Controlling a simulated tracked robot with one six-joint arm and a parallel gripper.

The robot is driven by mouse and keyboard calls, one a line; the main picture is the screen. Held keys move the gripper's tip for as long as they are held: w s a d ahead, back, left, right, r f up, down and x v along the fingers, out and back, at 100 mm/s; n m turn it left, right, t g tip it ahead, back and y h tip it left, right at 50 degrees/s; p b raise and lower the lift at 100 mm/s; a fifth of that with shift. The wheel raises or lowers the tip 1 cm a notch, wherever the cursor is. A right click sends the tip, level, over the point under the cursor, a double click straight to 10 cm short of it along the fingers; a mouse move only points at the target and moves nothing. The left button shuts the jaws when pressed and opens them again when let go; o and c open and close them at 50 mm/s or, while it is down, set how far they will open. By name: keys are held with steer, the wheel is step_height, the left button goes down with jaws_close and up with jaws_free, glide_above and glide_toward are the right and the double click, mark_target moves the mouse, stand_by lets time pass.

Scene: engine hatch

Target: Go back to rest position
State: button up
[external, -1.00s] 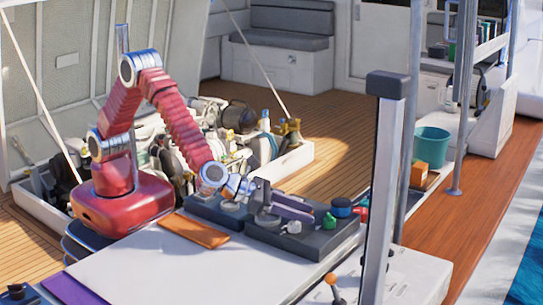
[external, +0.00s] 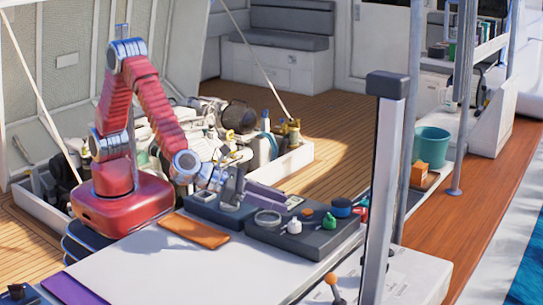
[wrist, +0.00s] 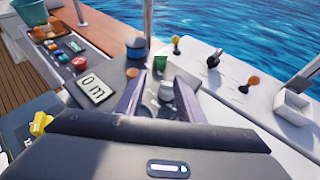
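My gripper (external: 272,198) is above the dark grey tray on the white table, with purple fingers pointing right. In the wrist view my gripper (wrist: 158,102) has its two fingers apart, with nothing held between them. My red arm is bent, its elbow high above its base and its forearm sloping down to the right. A small white bottle (external: 294,226) stands on the tray, below and right of the fingers. It also shows between the fingers in the wrist view (wrist: 166,92), farther off.
The dark tray (external: 305,246) also holds a green bottle (external: 329,221), a blue-topped jar (external: 341,207) and a round dish (external: 267,219). An orange mat (external: 193,230) lies on the table. The engine parts (external: 215,135) are behind my arm. A grey post (external: 388,185) stands at right.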

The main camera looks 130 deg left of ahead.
steer(key=s+a+r+n+g, duration=0.2)
steer(key=s+a+r+n, duration=0.1)
steer(key=s+n, duration=0.3)
steer(key=s+a+r+n+g, duration=0.15)
steer(key=s+n, duration=0.25)
steer(key=s, duration=0.4)
steer(key=s+a+r+n+g, duration=0.1)
steer(key=s+a+r+n, duration=0.3)
steer(key=s, duration=0.3)
steer(key=s+d+n+h, duration=0.4)
steer(key=s+n, duration=0.3)
steer(key=s, duration=0.4)
steer(key=s+d+n+h, duration=0.4)
steer(key=s+d+n, duration=0.2)
steer(key=s, duration=0.5)
steer(key=shift+f+n, duration=0.35)
steer(key=shift+n, duration=0.65)
steer(key=shift+o, duration=0.4)
steer(key=shift+d+g, duration=0.1)
steer(key=shift+g, duration=0.15)
